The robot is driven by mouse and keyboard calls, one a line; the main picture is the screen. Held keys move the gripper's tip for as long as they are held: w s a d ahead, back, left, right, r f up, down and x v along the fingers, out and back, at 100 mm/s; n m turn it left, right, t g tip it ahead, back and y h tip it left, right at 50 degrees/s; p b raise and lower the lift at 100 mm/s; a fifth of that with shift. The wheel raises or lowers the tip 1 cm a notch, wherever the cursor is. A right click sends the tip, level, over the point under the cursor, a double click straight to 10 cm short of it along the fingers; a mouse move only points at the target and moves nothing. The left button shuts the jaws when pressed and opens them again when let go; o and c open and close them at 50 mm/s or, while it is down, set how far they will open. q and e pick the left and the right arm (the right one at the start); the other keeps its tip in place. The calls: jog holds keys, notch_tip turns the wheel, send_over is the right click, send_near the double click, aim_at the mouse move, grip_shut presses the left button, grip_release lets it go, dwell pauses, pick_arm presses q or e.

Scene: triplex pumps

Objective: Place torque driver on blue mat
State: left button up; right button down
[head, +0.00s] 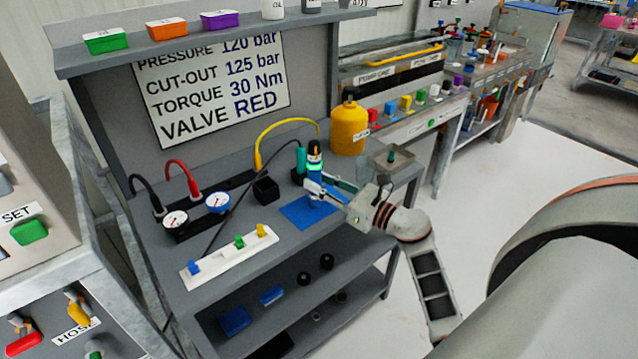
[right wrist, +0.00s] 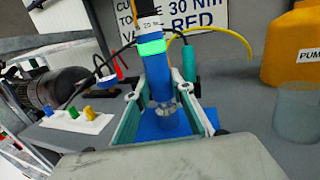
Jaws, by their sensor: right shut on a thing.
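The torque driver (head: 314,163) is a blue upright tool with a glowing green band and a dark top with an orange mark. In the right wrist view the torque driver (right wrist: 153,62) stands between the teal fingers, its silver lower end downward. My right gripper (head: 319,188) is shut on it from the right side. The blue mat (head: 296,216) lies flat on the grey bench directly below the driver; part of it also shows in the right wrist view (right wrist: 205,118). I cannot tell whether the driver's lower end touches the mat. My left gripper is not in view.
A white strip with coloured valves (head: 228,257) lies front left of the mat. A small black box (head: 266,189), a teal-green handled tool (head: 301,158) and a yellow jug (head: 349,128) stand behind. Gauges (head: 218,202) sit at left. Bench surface around the mat is partly free.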

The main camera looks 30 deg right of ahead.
jog(key=shift+f, duration=0.15)
jog(key=c, duration=1.8)
grip_release()
jog(key=shift+o, duration=0.2)
